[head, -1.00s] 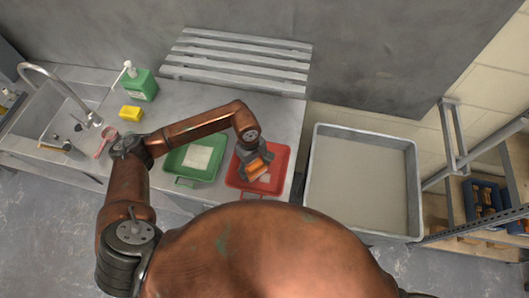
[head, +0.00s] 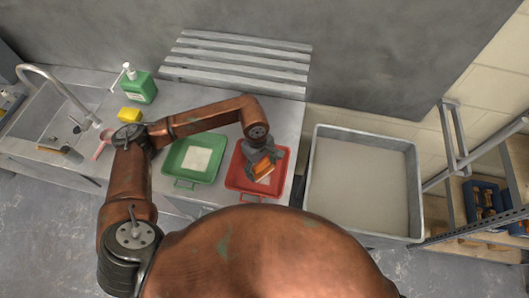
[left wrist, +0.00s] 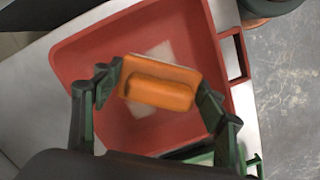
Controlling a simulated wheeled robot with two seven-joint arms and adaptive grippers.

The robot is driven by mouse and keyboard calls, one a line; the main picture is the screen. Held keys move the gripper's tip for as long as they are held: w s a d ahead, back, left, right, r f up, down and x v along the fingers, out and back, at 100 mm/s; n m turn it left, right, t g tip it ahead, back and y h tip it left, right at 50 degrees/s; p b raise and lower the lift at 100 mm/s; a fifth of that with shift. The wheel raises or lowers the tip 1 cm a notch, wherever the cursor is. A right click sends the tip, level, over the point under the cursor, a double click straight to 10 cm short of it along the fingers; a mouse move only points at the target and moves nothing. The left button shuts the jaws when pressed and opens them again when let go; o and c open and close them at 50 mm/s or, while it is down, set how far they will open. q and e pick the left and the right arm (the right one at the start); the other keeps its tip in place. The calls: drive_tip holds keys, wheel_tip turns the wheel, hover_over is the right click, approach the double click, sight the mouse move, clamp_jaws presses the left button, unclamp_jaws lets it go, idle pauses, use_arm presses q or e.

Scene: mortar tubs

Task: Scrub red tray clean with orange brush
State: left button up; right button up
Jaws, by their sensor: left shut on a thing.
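The red tray (head: 236,178) lies on the metal counter, right of the green tray. It also shows in the left wrist view (left wrist: 88,52), with a pale patch (left wrist: 164,50) on its floor, partly hidden by the brush. The orange brush (head: 264,170) is over the tray's middle. My left gripper (head: 263,160) is shut on the brush from above; in the left wrist view its fingers hold the brush's two ends (left wrist: 160,88). Whether the bristles touch the tray floor is hidden. My right gripper is not in view.
The green tray (head: 175,160) with a pale patch is just left. Farther left are a yellow sponge (head: 130,115), a green bottle (head: 140,88) and the sink (head: 50,112). A large grey tub (head: 313,190) stands right of the counter. A slatted rack (head: 235,62) is at the back.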

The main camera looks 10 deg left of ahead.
sight(262, 165)
use_arm(q)
drive_tip(key=shift+r+p, duration=0.55)
drive_tip(key=shift+r, duration=1.45)
